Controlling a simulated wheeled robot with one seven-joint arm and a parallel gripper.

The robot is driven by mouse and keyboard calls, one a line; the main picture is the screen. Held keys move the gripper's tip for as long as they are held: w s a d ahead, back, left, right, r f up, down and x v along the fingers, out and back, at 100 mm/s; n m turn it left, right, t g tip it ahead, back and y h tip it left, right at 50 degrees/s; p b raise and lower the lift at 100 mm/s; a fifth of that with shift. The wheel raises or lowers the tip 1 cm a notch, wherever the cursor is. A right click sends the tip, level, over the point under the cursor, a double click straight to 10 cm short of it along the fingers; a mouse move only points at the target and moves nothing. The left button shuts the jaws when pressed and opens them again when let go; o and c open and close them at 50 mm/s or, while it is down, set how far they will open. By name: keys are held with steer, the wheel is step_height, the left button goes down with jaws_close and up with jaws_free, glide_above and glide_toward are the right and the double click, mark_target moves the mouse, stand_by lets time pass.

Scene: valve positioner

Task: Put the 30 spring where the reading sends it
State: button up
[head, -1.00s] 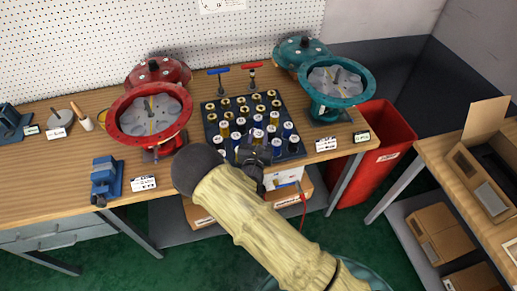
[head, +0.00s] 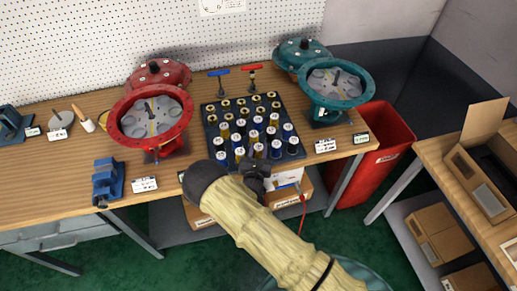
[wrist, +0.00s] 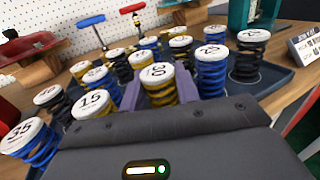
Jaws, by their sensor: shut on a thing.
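The 30 spring (wrist: 160,87) has gold coils and a white top marked 30. In the wrist view it stands upright between the purple fingers of my gripper (wrist: 157,93), which is shut on it. In the head view my gripper (head: 257,172) is at the front edge of the dark spring tray (head: 207,128); the held spring is hard to tell apart there. Other springs with white tops, blue, black or gold, stand around it. An open red housing (head: 116,128) is at the left and an open teal housing (head: 368,90) at the right. I cannot read a gauge.
A blue vise (head: 107,183) is at the front left. Small cards stand along the bench. A red bin (head: 378,165) is at the right. Neighbouring springs crowd the gripper.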

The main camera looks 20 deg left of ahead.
steer(key=shift+f, duration=0.15)
steer(key=o, duration=0.8)
steer(key=shift+r, duration=0.25)
steer(key=shift+s+f, duration=0.15)
steer(key=shift+s, duration=0.2)
steer(key=s+b, duration=0.1)
steer(key=s, duration=0.2)
steer(key=s+d+b, duration=0.1)
steer(key=s, duration=0.3)
steer(key=s+b, duration=0.1)
steer(key=s, duration=0.3)
steer(key=shift+s+d, duration=0.1)
steer(key=shift+d, duration=0.3)
steer(key=shift+s, duration=0.1)
